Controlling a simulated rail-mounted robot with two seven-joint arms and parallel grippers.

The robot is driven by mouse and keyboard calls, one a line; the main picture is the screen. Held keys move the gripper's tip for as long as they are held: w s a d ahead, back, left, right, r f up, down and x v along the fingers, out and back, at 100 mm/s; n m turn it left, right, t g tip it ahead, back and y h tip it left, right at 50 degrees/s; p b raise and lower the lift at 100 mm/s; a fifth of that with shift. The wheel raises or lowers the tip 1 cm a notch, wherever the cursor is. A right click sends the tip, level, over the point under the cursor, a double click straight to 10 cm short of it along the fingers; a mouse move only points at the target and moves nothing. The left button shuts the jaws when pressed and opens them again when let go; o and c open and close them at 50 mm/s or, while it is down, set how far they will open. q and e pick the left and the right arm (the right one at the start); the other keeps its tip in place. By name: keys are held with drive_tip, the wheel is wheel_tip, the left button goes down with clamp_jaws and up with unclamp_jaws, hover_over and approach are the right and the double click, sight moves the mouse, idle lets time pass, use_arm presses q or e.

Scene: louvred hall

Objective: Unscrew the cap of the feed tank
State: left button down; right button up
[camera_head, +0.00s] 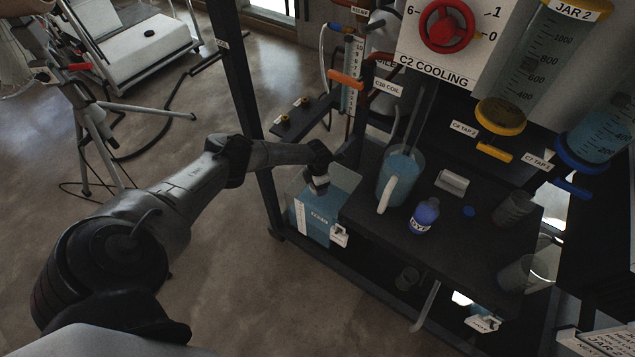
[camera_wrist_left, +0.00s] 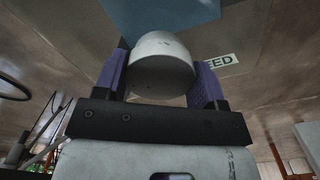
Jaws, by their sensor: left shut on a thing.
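The feed tank (camera_head: 314,228) is a box with blue liquid, low at the left end of the black bench in the head view. My left arm reaches over it, and my left gripper (camera_head: 319,184) is at the tank's top. In the left wrist view the white round cap (camera_wrist_left: 161,60) sits between the two purple-padded fingers of the left gripper (camera_wrist_left: 160,72), which is shut on it. A label ending in "EED" (camera_wrist_left: 222,62) shows beside the cap. The cap's thread and the tank's neck are hidden. My right gripper is not in view.
A jug (camera_head: 399,178) of blue liquid, a blue bottle (camera_head: 425,216) and a white block (camera_head: 452,182) stand on the bench. The cooling panel (camera_head: 440,62) with a red knob (camera_head: 446,25) is above. A black post (camera_head: 243,105) rises left of the tank.

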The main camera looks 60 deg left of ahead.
use_arm(q)
drive_tip(key=n+p, duration=0.1)
drive_tip(key=n, duration=0.1)
drive_tip(key=n+p, duration=0.1)
drive_tip(key=n, duration=0.2)
drive_tip(key=n+p, duration=0.1)
drive_tip(key=n, duration=0.1)
drive_tip(key=shift+r, duration=0.25)
drive_tip(key=shift+f+n, duration=0.25)
drive_tip(key=shift+n, duration=0.35)
drive_tip(key=shift+r, duration=0.1)
drive_tip(key=shift+r+p, duration=0.3)
drive_tip(key=shift+p, duration=0.2)
drive_tip(key=shift+r+p, duration=0.7)
drive_tip(key=shift+r, duration=0.05)
